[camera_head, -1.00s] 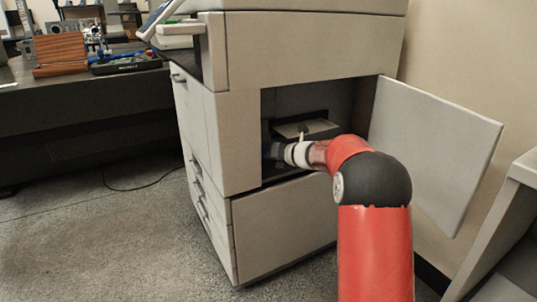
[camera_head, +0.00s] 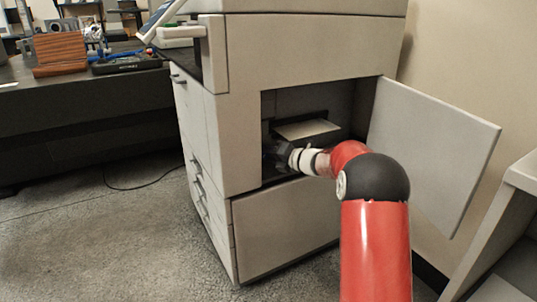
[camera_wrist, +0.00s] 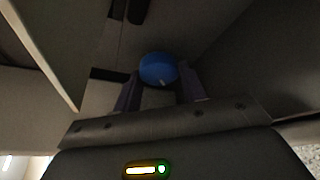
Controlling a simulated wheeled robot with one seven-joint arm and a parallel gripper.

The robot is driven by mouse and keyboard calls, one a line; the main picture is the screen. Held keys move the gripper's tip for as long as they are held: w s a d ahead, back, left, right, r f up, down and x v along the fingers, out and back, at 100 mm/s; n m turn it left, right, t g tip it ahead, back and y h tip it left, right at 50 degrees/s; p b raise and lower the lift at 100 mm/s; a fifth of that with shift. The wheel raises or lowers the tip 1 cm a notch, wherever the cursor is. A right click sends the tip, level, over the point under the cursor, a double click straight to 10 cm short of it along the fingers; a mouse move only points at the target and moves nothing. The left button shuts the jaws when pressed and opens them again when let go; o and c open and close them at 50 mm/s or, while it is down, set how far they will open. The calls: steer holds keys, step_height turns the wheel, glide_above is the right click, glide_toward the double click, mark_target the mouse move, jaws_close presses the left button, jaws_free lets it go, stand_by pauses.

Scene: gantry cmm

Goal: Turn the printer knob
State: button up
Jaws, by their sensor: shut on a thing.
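The printer (camera_head: 295,55) stands in the middle of the head view with its side compartment open. My red arm reaches into that compartment, and my gripper (camera_head: 275,150) is in the dim space at its left side. The fingers are shut on the knob, one at each side. In the head view the knob is hidden by the gripper and shadow.
The printer's side door (camera_head: 432,150) hangs open at the right, close to my arm. A light panel (camera_head: 307,129) lies inside the compartment behind the gripper. A dark table (camera_head: 85,95) with tools is at the left. A grey cabinet (camera_head: 505,215) stands at the right edge.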

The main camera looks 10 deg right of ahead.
steer(key=shift+m, duration=0.5)
steer(key=o, duration=1)
steer(key=v, duration=0.7)
steer(key=shift+s+d+f, duration=0.1)
steer(key=shift+s+d, duration=0.15)
steer(key=shift+d, duration=0.1)
